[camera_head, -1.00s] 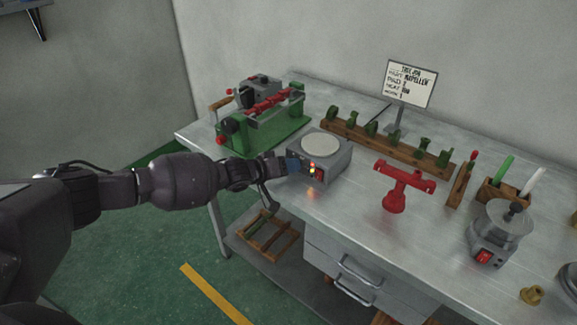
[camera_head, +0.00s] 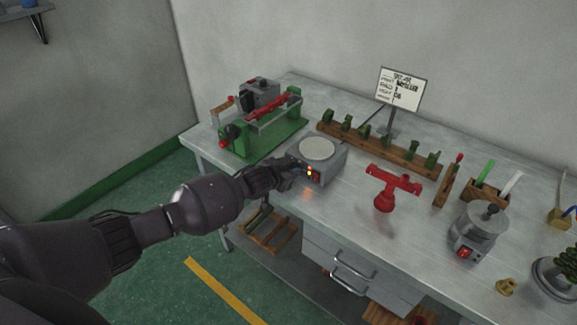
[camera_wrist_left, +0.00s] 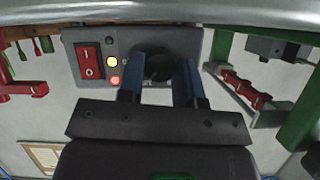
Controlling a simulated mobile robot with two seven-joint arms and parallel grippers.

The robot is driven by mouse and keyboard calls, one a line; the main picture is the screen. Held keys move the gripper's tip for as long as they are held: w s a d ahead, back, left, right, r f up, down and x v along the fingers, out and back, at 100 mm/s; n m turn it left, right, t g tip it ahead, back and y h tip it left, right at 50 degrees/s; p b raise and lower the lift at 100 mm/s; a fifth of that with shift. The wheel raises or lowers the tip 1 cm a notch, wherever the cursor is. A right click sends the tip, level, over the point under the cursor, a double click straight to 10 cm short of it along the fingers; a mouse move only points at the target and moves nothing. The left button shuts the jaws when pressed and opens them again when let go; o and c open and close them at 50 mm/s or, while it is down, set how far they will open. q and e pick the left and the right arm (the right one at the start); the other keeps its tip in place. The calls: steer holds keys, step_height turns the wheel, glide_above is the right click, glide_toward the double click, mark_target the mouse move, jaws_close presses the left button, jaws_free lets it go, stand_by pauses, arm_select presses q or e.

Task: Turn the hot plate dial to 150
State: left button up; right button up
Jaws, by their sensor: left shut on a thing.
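The hot plate (camera_head: 328,168) is a grey box with a pale round top, standing on the metal bench. Its front panel shows lit yellow and red lamps; in the left wrist view the panel (camera_wrist_left: 200,45) also has a red rocker switch (camera_wrist_left: 88,62). The black dial (camera_wrist_left: 158,66) sits between the blue fingers of my left gripper (camera_wrist_left: 160,82), which is shut on it. In the head view my left gripper (camera_head: 290,173) reaches the panel's left part and hides the dial. The dial's marks are too small or covered to read. My right gripper is not in view.
A green machine with red parts (camera_head: 262,125) stands left of the hot plate. A wooden rack (camera_head: 380,148) with green pieces lies behind it. A red stand (camera_head: 386,190) and a metal pot (camera_head: 478,230) are to the right. A sign (camera_head: 400,90) stands at the back.

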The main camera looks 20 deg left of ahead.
arm_select(q)
steer(key=shift+d+f+m+t+y, duration=0.15)
steer(key=shift+m+t+y, duration=0.25)
steer(key=shift+m+y, duration=0.4)
steer(key=shift+s+m+y+b, duration=0.1)
steer(key=shift+m+y+b, duration=0.3)
steer(key=shift+m, duration=0.3)
steer(key=shift+d+f+m+t+y+b, duration=0.15)
steer(key=shift+m+t+y+b, duration=0.15)
steer(key=shift+m+t+b, duration=0.15)
steer(key=shift+m+t+y+b, duration=0.35)
steer(key=shift+m+y+b, duration=0.2)
steer(key=shift+m, duration=0.4)
steer(key=shift+m+b, duration=0.3)
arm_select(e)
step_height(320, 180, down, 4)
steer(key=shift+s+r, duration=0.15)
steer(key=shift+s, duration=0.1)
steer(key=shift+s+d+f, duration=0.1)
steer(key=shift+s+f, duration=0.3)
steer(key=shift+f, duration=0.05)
